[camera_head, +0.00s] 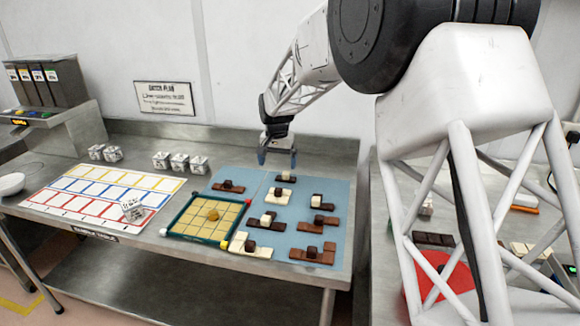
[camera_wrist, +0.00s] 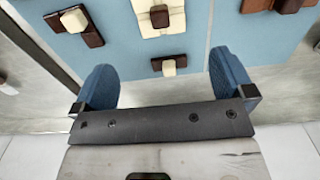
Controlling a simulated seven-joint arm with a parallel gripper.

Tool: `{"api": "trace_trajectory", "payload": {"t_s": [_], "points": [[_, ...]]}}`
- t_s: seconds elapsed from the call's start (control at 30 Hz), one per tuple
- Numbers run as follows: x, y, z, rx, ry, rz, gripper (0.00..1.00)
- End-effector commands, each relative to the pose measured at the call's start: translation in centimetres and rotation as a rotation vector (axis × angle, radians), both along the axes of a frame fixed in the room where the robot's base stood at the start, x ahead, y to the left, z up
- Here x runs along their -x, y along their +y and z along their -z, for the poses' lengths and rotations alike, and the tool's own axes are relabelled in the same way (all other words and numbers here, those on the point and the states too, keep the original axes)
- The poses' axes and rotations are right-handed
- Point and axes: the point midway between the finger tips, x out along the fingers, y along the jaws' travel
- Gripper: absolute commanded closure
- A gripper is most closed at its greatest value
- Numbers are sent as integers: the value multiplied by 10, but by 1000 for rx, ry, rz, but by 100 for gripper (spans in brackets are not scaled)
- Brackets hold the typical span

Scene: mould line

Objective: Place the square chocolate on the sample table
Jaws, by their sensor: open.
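Several chocolates, brown, dark or white, lie on a blue mat (camera_head: 292,225), most with a small piece on top; I cannot tell which is the square chocolate. My gripper (camera_head: 277,158) is open and empty, above the mat's back edge. Near it is a dark chocolate with a white piece (camera_head: 285,179). In the wrist view my gripper (camera_wrist: 165,82) shows both blue fingers spread, with a brown chocolate with a white piece (camera_wrist: 157,64) in the gap beyond them. The metal table (camera_head: 150,252) has a front label that is hard to read, perhaps naming the sample table.
A green-rimmed yellow grid board (camera_head: 240,205) holds an orange round piece. A white sheet with coloured cells (camera_head: 95,182) lies left of it, with a white cube (camera_head: 133,209) on it. More white cubes (camera_head: 181,162) stand behind. A second bench with a red round object (camera_head: 437,283) is at right.

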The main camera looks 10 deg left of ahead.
Motion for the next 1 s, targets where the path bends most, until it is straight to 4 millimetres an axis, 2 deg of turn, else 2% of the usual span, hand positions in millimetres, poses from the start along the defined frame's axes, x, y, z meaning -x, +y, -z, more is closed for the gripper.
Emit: {"api": "trace_trajectory", "payload": {"t_s": [0.3,0.47,0.67,1.0], "points": [[0,-1,-1,0,0,0,0],[5,-12,-8,-2,-4,2,0],[21,-48,-32,-8,-18,4,0],[75,-138,-81,-18,-51,8,0]]}}
